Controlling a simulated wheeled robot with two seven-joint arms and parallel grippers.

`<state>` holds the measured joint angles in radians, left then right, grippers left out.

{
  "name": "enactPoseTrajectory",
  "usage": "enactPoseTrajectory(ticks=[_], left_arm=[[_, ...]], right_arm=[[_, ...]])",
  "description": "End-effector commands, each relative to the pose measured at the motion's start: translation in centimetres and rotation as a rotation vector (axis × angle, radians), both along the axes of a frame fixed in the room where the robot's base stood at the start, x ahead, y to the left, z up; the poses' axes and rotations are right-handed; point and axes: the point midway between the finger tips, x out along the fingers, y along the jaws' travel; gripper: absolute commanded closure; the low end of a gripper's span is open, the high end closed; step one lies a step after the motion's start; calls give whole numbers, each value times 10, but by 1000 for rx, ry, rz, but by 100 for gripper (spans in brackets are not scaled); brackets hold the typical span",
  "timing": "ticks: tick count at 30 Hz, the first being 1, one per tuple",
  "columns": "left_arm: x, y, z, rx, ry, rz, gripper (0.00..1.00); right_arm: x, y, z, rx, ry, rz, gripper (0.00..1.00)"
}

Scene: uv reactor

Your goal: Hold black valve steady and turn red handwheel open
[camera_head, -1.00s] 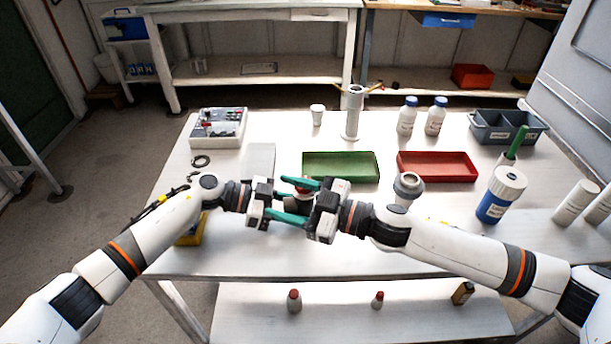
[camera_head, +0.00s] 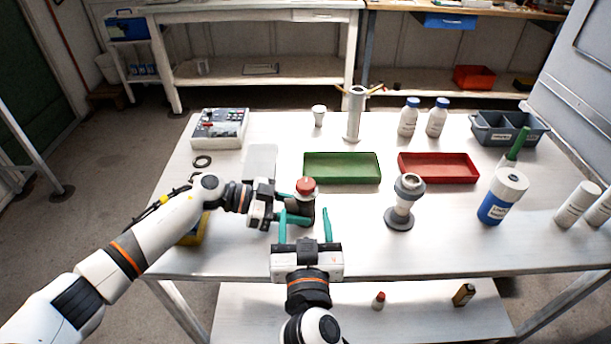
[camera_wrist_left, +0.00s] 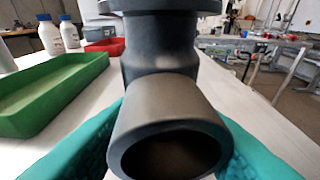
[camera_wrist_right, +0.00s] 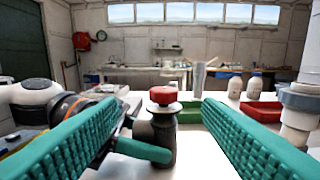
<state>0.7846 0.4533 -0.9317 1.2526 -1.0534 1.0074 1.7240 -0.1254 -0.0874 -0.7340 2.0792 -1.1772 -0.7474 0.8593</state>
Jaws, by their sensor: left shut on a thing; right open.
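The black valve (camera_head: 302,209) stands upright on the white table, with the red handwheel (camera_head: 305,185) on top. In the left wrist view the valve body (camera_wrist_left: 160,60) and its open pipe end fill the middle. My left gripper (camera_head: 294,208) is shut on the valve body from the left, one teal finger on each side of the pipe. My right gripper (camera_head: 305,228) is open and empty in front of the valve, fingers pointing at it. In the right wrist view the red handwheel (camera_wrist_right: 163,95) shows between the spread fingers, apart from both.
A green tray (camera_head: 342,181) lies behind the valve and a red tray (camera_head: 438,180) to its right. A grey flanged fitting (camera_head: 400,222) stands right of my right gripper. A blue-and-white jar (camera_head: 502,195) stands farther right. The table's front edge is close.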

Motion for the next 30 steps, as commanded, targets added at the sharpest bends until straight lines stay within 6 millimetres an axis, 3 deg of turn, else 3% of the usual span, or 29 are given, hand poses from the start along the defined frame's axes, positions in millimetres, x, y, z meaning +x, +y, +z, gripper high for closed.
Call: enactPoseTrajectory(ticks=[5,19,24,30], left_arm=[[0,0,1,-2,-1,0,72],[0,0,1,-1,-1,1,72],[0,0,1,-1,-1,1,72],[0,0,1,-1,-1,1,72]], right_arm=[[14,-5,-1,-1,7,-24,41],[101,-2,-1,-2,6,-19,41],[116,-2,-1,-1,7,-18,41],[119,-2,-2,0,9,-18,41]])
